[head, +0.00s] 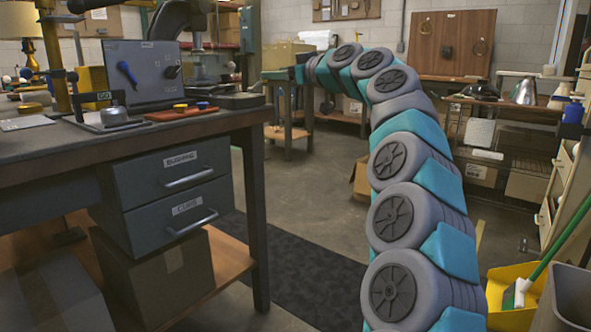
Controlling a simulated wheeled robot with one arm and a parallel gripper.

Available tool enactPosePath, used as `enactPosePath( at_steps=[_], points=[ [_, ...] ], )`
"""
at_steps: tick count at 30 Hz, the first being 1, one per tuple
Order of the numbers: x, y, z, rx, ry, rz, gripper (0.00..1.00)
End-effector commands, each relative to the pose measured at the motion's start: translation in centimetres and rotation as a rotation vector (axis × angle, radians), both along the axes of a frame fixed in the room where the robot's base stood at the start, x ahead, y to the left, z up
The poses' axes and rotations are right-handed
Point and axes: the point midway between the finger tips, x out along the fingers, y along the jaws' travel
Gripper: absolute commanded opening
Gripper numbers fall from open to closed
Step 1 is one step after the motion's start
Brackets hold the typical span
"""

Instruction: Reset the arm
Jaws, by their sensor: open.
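My arm, grey and teal with several round joint caps, rises from the bottom right of the head view. It arches up and bends over to the left in mid-air. My gripper (299,73) is at its far left end, small and dark, in front of the back part of the room. Its fingers are too small to make out clearly, and I see nothing held in it. It is apart from the workbench (200,124) at the left.
The workbench holds a dark panel (140,70), a red-brown tray (181,113) and drawers (178,190). Shelving (515,102) stands at the back right. A yellow dustpan (508,290) and grey bin (572,300) are at the lower right. Open floor lies between bench and arm.

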Motion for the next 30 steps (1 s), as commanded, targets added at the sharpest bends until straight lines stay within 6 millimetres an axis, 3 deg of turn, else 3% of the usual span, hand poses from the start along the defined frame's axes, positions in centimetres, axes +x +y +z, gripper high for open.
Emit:
enactPosePath(
  at_steps=[8, 16, 23, 30],
  points=[
    [-2.3, 1.2, -2.0, -0.014, 0.106, 0.048, 0.62],
    [-7.6, 3.0, -6.0, -0.065, 0.293, 0.11, 0.62],
    [-15.4, 3.4, -13.2, -0.171, 0.544, 0.118, 0.62],
    [-24.5, 0.7, -22.5, -0.304, 0.819, 0.033, 0.62]
  ],
)
